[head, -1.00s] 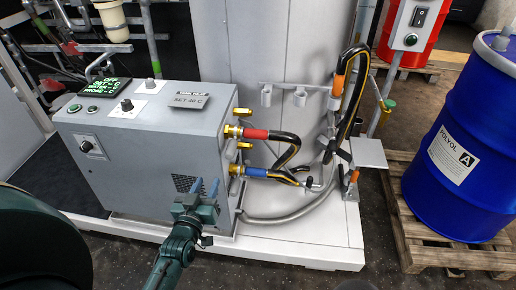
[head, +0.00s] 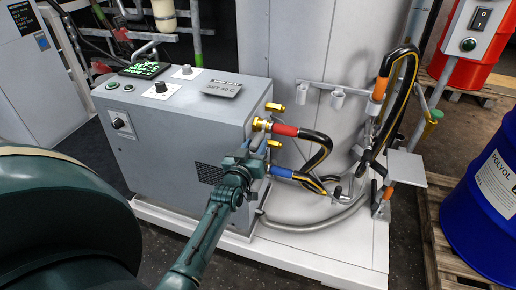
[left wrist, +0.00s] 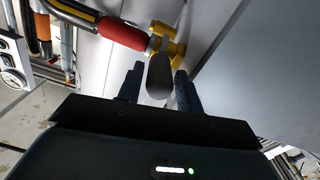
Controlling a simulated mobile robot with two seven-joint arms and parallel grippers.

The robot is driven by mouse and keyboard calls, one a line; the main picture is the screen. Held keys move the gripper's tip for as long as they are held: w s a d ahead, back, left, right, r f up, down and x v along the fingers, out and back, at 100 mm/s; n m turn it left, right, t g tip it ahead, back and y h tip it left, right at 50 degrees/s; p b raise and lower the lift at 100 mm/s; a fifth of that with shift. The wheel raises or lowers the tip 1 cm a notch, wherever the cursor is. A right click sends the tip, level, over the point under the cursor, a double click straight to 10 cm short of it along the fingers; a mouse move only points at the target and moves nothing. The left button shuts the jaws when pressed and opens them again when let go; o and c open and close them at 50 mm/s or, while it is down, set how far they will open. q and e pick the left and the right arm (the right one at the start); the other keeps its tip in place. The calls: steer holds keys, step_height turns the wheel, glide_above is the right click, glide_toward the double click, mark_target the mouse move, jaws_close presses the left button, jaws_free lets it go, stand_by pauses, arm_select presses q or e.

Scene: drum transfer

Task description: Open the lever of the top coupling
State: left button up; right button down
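The top coupling is a brass fitting (head: 262,124) with a red-sleeved hose end (head: 285,130), on the right side of the grey heater unit (head: 190,125). In the left wrist view the red sleeve (left wrist: 122,34) joins the brass body (left wrist: 172,48), and a dark, rounded lever (left wrist: 159,80) points toward the camera. My left gripper (head: 256,146) is just below and in front of the top coupling. Its open fingers (left wrist: 159,70) lie on either side of the lever; contact cannot be told. In the head view my gripper hides the lever's end. My right gripper is out of view.
A blue-sleeved hose (head: 281,172) sits just below. Looped black hoses (head: 320,150) and a stand with a small plate (head: 405,167) are to the right. A blue drum (head: 485,200) stands on a wooden pallet (head: 440,235). The white platform's front (head: 330,255) is clear.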

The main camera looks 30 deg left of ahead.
arm_select(q)
steer(key=shift+b+x, duration=0.6)
steer(key=shift+x, duration=0.85)
steer(key=shift+c, duration=0.3)
jaws_close()
